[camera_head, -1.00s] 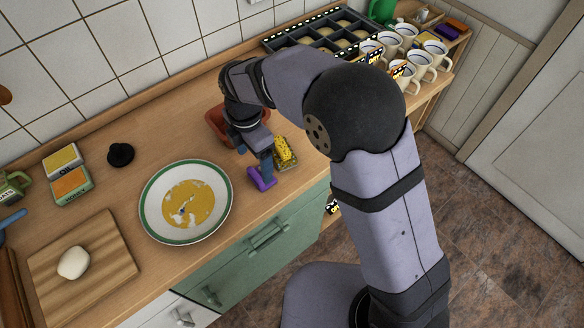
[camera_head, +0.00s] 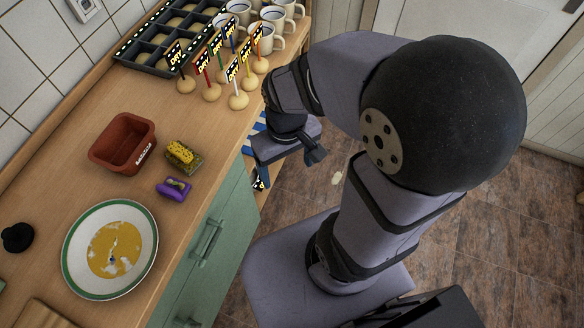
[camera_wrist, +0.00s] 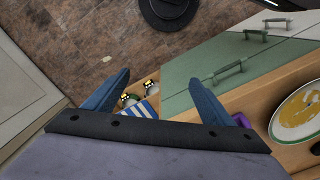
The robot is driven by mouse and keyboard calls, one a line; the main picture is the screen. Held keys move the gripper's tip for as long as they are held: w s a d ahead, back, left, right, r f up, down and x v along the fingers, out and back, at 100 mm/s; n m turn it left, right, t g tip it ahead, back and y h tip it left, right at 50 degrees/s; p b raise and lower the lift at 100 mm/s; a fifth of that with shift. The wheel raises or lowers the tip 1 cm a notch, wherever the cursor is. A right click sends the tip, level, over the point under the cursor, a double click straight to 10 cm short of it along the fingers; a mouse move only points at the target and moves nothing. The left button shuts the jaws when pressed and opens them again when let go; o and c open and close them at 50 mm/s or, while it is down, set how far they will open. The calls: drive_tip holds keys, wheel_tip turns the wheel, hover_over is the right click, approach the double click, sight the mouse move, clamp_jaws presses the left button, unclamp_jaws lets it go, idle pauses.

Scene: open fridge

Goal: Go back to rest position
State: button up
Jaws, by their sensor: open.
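My gripper (camera_wrist: 170,100) shows in the wrist view with its two blue fingers wide apart and nothing between them. In the head view its arm end hangs past the counter's front edge, right of the counter, and the fingertips are mostly hidden there. A purple object (camera_head: 174,188) lies on the counter near the front edge, well apart from my gripper. A yellow sponge-like block (camera_head: 183,155) on a dark base lies just behind it.
A red-brown loaf dish (camera_head: 123,144), a green-rimmed plate (camera_head: 75,250) with yellow contents and a black knob-like object (camera_head: 17,237) stand on the counter. Several balls with "DRY" flags, white mugs (camera_head: 272,17) and a dark compartment tray (camera_head: 150,60) are at the back.

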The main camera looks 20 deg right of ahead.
drive_tip(key=shift+s+d+f+m, duration=0.15)
drive_tip(key=shift+s+d+m, duration=0.25)
drive_tip(key=shift+s+m, duration=0.25)
drive_tip(key=shift+w, duration=0.1)
idle(0.9)
drive_tip(key=c, duration=1.1)
drive_tip(key=shift+o, duration=0.2)
